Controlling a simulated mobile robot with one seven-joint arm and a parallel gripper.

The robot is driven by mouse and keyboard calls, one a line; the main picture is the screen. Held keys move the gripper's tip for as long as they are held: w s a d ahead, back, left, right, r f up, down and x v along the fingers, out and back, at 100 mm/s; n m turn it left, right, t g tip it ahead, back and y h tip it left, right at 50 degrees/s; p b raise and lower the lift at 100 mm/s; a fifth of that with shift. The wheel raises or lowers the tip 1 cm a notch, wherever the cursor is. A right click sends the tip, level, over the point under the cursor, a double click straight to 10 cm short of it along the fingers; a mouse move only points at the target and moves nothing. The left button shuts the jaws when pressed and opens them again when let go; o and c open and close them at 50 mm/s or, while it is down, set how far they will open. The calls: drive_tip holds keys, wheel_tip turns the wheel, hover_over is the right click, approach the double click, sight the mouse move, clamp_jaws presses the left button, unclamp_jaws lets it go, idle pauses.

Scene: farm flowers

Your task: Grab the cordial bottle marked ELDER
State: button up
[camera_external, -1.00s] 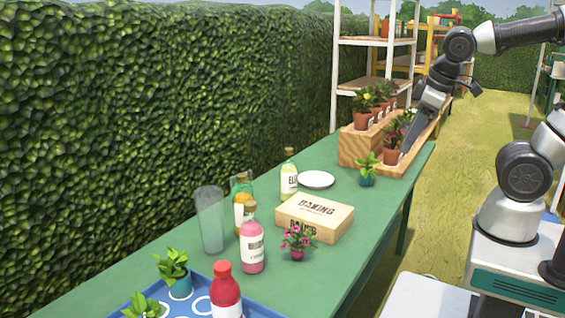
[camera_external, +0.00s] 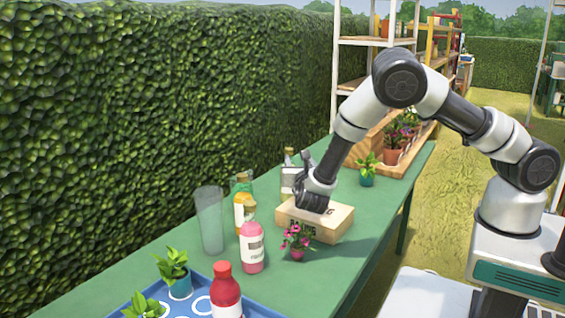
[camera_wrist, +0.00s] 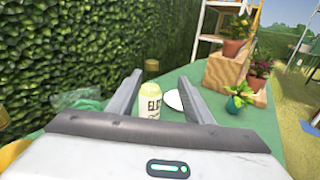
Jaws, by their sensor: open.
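The bottle marked ELD, with the rest of its label not readable, is pale yellow-green with a cream label (camera_wrist: 151,105). In the external view my gripper (camera_external: 301,178) is low over the back of the wooden box, beside the bottle. The bottle's base is hidden by my gripper body in the wrist view.
The wooden box (camera_external: 326,230) lies under my wrist. A pink-flowered plant (camera_external: 297,240) stands in front.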

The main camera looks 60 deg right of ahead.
sight(288, 153)
drive_tip(key=shift+n+t, duration=0.6)
drive_tip(key=shift+n, duration=0.1)
drive_tip(key=x, duration=0.3)
drive_tip(key=w+f+x, duration=0.1)
drive_tip(key=x, duration=0.3)
drive_tip(key=a+x, duration=0.1)
drive_tip(key=x, duration=0.3)
drive_tip(key=shift+w+d+f+b, duration=0.15)
drive_tip(key=shift+w+f+b, duration=0.15)
drive_tip(key=shift+w+f, duration=0.05)
drive_tip(key=shift+x, duration=2.75)
drive_tip(key=shift+s+d+f, duration=0.1)
drive_tip(key=shift+s+d, duration=0.05)
clamp_jaws()
